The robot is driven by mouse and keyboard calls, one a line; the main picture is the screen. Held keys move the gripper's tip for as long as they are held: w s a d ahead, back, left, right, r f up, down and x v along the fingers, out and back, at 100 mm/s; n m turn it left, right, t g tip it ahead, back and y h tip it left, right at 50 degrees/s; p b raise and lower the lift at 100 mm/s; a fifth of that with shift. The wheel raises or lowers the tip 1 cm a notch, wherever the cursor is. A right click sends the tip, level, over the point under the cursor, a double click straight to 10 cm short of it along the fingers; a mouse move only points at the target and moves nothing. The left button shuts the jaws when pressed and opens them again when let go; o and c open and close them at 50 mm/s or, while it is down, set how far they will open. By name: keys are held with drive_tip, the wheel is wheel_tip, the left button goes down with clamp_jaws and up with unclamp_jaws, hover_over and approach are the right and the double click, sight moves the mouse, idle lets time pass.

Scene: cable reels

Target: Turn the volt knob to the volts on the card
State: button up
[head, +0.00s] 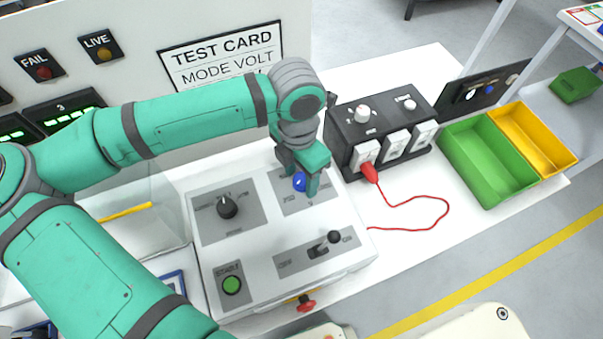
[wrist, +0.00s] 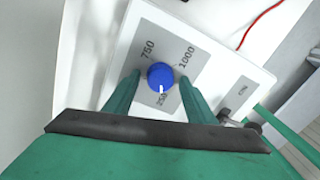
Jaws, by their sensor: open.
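The blue volt knob (wrist: 161,76) sits on a grey plate of the white control box; it also shows in the head view (head: 299,182). My gripper (wrist: 159,80) is open, with one finger on each side of the knob; I cannot tell if they touch it. In the head view my gripper (head: 305,178) is low over the box. The knob's white mark points toward a partly hidden label that looks like 250; 750 and 1000 stand on the far side. The test card (head: 222,58) reads "TEST CARD" and "MODE VOLT"; my arm hides its lower lines.
The control box (head: 257,258) also has a black knob (head: 227,206), a lever switch (head: 325,243), a green button (head: 232,285) and a red knob on its front (head: 304,303). A black socket unit (head: 380,130) with a red plug and cable (head: 420,198) stands to the right.

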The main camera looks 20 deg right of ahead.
drive_tip(key=shift+c, duration=0.3)
drive_tip(key=c, duration=1)
drive_tip(key=shift+d+m, duration=0.1)
drive_tip(key=shift+m, duration=0.2)
drive_tip(key=m, duration=0.3)
drive_tip(key=shift+w, duration=0.1)
drive_tip(key=m, duration=0.8)
drive_tip(key=shift+d+r+m, duration=0.1)
drive_tip(key=shift+d+m, duration=0.05)
drive_tip(key=shift+m, duration=0.25)
drive_tip(key=shift+m+y, duration=0.3)
drive_tip(key=shift+m, duration=1.4)
drive_tip(key=shift+w, duration=0.1)
